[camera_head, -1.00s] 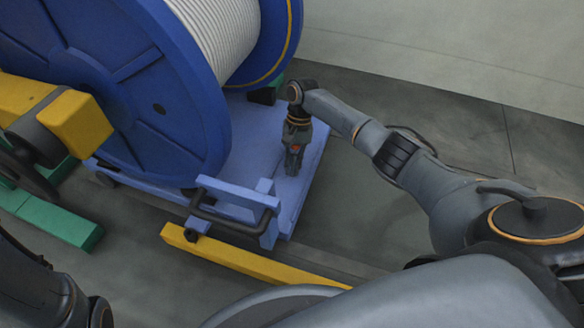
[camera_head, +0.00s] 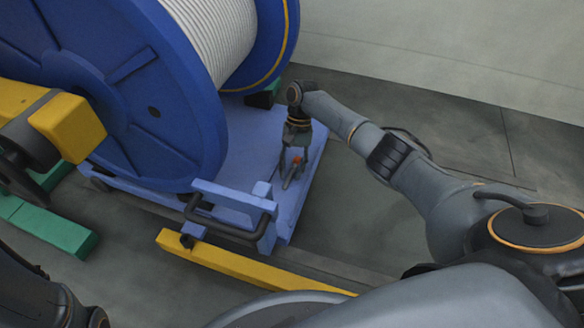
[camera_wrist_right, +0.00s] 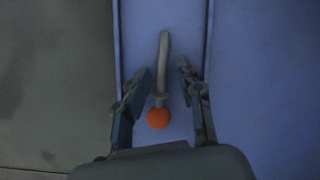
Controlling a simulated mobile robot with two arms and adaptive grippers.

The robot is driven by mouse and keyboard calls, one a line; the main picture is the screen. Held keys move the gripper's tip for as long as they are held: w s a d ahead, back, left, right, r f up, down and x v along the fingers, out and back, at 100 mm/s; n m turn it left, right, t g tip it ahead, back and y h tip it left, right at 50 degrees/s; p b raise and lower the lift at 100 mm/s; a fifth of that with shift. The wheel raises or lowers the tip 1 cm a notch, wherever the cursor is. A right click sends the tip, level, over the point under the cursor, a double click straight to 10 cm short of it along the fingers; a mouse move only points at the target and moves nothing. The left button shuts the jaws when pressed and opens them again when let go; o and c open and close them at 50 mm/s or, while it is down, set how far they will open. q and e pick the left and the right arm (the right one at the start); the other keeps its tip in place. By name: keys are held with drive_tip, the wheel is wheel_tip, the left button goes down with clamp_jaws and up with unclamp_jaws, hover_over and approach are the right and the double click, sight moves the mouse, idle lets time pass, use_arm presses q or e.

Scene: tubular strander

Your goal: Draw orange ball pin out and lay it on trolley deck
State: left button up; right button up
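The orange ball pin (camera_wrist_right: 158,117) has an orange ball at one end and a grey shank with a curved far end. In the right wrist view it lies between the fingers of my right gripper (camera_wrist_right: 163,70), over the blue trolley deck (camera_wrist_right: 262,90). My left gripper is out of view.
A large blue cable reel (camera_head: 150,100) stands on the trolley, left of my right gripper. A dark handle (camera_head: 235,228) on a blue bracket is at the trolley's near end. A yellow bar (camera_head: 250,265) lies in front on the floor. Bare floor is to the right.

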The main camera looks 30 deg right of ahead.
drive_tip(key=v, duration=1.2)
idle(0.7)
